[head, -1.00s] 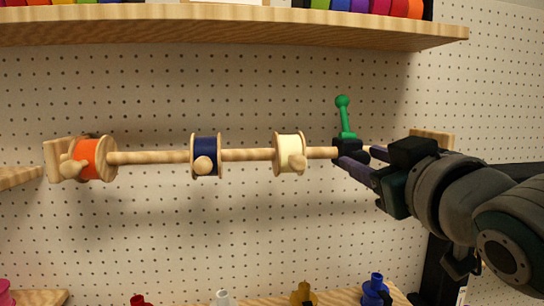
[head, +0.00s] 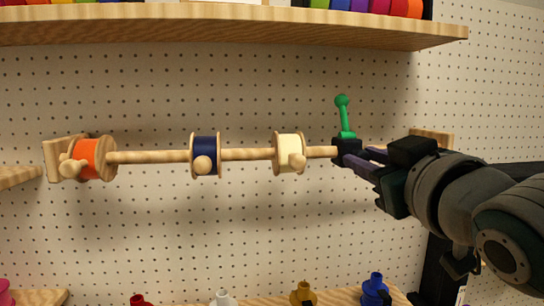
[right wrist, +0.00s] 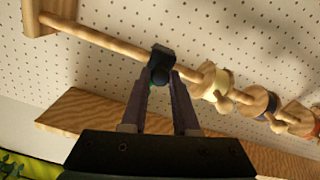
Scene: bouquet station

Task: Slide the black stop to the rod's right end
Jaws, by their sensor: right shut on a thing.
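The black stop (head: 346,150) sits on the wooden rod (head: 150,157), right of the cream spool (head: 289,153). Its green lever with a ball end (head: 343,115) stands up from it. My right gripper (head: 352,157) comes in from the right and is shut on the stop. In the right wrist view the fingertips (right wrist: 160,80) close around the stop (right wrist: 160,58), with bare rod (right wrist: 95,37) running from it to the wooden end bracket (right wrist: 42,12). In the head view, my gripper and arm hide most of the rod's right end. My left gripper is not in view.
A navy spool (head: 205,153) and an orange spool (head: 88,158) also hang on the rod, further left. A wooden shelf (head: 230,28) runs above. Several coloured items, including a blue one (head: 375,287), stand below. Pegboard (head: 200,230) lies behind.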

